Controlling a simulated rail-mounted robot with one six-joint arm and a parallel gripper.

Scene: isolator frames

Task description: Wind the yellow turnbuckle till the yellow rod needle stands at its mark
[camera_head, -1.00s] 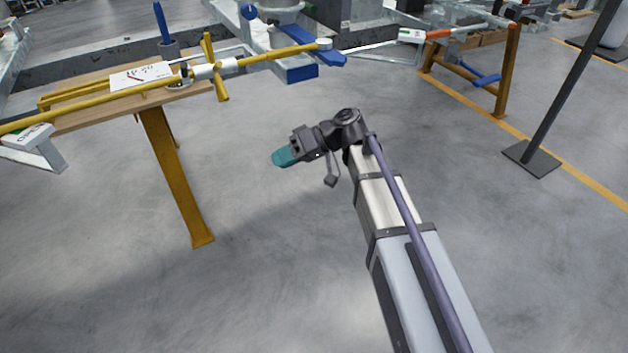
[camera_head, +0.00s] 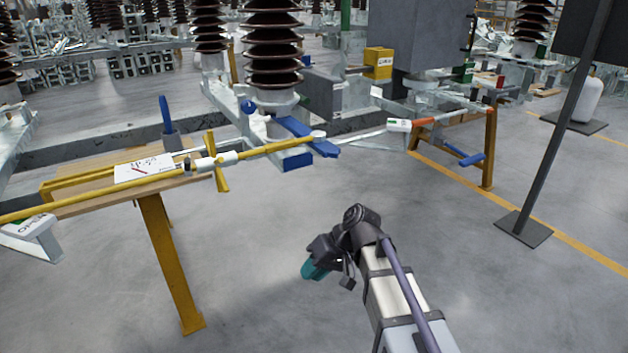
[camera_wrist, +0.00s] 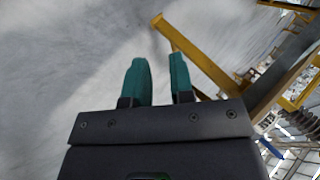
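The yellow rod (camera_head: 100,194) runs from the left edge past a wooden-topped table to a blue lever at a grey frame. The yellow turnbuckle (camera_head: 217,160), with cross arms and white collars, sits on the rod near the table's right end. A white card with a scale and a reddish needle (camera_head: 139,170) lies just left of it; the reading is too small to tell. My gripper (camera_head: 312,270) is below and right of the turnbuckle, well apart from it, over bare floor. In the wrist view its two teal fingers (camera_wrist: 158,80) stand apart with nothing between them.
The table's yellow leg (camera_head: 170,260) stands left of my gripper; it also shows in the wrist view (camera_wrist: 200,60). A blue upright handle (camera_head: 166,115) rises behind the card. A dark post (camera_head: 560,125) stands right. The floor around my gripper is clear.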

